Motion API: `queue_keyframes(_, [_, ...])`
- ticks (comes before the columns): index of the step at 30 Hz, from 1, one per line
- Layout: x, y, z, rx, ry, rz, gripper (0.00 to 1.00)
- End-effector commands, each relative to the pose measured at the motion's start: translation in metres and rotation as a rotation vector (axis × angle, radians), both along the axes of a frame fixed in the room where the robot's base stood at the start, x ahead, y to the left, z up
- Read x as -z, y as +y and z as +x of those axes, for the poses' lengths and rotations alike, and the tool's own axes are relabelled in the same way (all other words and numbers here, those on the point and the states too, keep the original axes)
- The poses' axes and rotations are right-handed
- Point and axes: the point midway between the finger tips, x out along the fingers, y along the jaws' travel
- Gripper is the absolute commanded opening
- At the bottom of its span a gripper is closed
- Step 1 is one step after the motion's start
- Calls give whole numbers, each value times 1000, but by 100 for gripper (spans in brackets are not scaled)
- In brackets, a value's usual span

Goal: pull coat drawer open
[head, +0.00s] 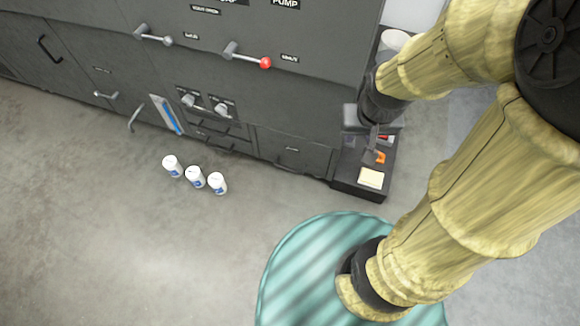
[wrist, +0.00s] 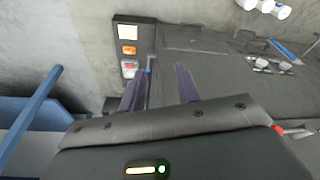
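A dark grey cabinet (head: 110,55) with several drawers, levers and handles stands along the back. No label reading "coat" can be made out, so I cannot tell which drawer is the coat drawer. A low drawer front with a small handle (head: 290,151) is at the cabinet's lower right. My gripper (head: 372,138) is beside the cabinet's right end, above a small black tray, partly hidden by my arm. In the wrist view, its two dark fingers (wrist: 161,70) are apart with nothing between them. They are in front of the cabinet face (wrist: 195,40), with no handle between them.
Several white bottles (head: 195,177) stand on the floor before the cabinet. A red-knobbed lever (head: 265,62) sticks out above. The floor at left is clear.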

Motion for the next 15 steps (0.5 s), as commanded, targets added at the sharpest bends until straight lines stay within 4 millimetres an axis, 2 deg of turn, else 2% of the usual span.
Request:
queue_keyframes(5, [2,1,0,-7,3,-2,32])
queue_keyframes(8, [11,4,3,-55,26,-14,32])
queue_keyframes(11, [33,12,9,-169,81,-44,32])
queue_keyframes(15, [80,29,20,-434,206,-118,32])
